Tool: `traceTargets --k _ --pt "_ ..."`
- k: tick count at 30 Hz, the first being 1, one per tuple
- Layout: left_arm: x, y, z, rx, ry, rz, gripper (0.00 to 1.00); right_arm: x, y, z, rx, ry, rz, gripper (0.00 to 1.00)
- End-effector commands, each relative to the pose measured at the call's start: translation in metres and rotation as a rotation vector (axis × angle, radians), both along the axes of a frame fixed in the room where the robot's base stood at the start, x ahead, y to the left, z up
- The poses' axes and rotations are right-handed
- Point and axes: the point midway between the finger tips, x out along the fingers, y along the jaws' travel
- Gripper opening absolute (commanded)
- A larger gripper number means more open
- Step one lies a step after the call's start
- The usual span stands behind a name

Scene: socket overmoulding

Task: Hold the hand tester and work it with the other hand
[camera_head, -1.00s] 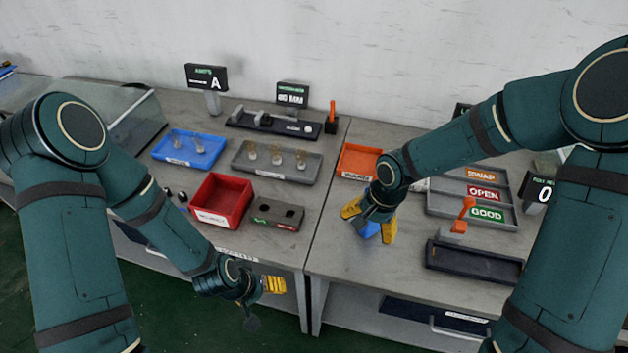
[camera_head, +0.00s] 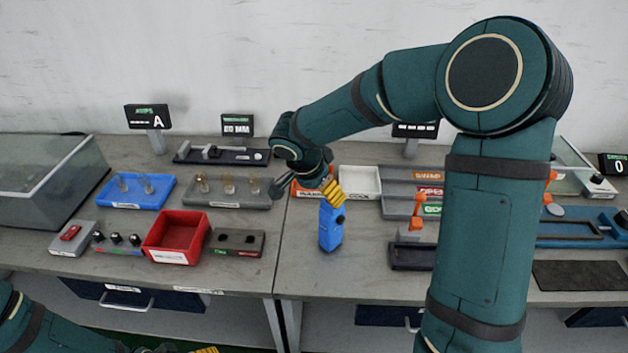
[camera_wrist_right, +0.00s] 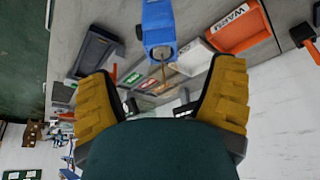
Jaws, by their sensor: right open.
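The blue hand tester (camera_head: 331,228) stands upright on the grey table near the seam between the two tops. It has a dark round spot near its top. In the right wrist view the tester (camera_wrist_right: 159,25) shows beyond the fingertips, with a thin tip pointing toward the gripper. My right gripper (camera_head: 308,190) is open and empty, just above and behind the tester in the head view. Its yellow-padded fingers (camera_wrist_right: 162,80) are wide apart in the wrist view, with nothing between their pads. My left gripper (camera_head: 205,350) shows only as a yellow sliver at the bottom edge.
A red bin (camera_head: 175,238) and a grey block with two holes (camera_head: 236,242) stand left of the tester. An orange tray (camera_head: 305,192) and a white tray (camera_head: 360,182) lie behind it. A dark tray (camera_head: 408,257) with an orange-handled device is to the right.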

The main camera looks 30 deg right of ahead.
Motion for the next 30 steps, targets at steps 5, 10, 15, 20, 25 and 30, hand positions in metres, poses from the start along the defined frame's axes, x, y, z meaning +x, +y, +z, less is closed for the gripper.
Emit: traceTargets --k 5,10,15,20,25,30 --pt "-0.001 0.0 -0.003 0.0 0.002 -0.001 0.7 0.003 -0.012 -0.032 0.001 0.004 -0.001 0.83" --pt "-0.001 0.0 -0.004 0.0 0.003 -0.001 0.7 0.006 -0.021 -0.055 0.002 0.004 0.0 0.83" --pt "-0.002 0.0 -0.004 0.0 0.003 -0.002 0.7 0.008 -0.026 -0.068 0.001 0.002 0.001 0.83" --pt "-0.002 0.0 -0.005 0.0 0.003 -0.002 0.7 0.009 -0.028 -0.071 0.001 0.0 0.001 0.83" --pt "-0.002 0.0 -0.004 0.0 0.003 -0.002 0.7 0.009 -0.028 -0.071 0.001 0.0 0.001 0.83" --pt "-0.002 0.0 -0.004 0.0 0.003 -0.002 0.7 0.009 -0.028 -0.071 0.001 0.001 0.001 0.44"
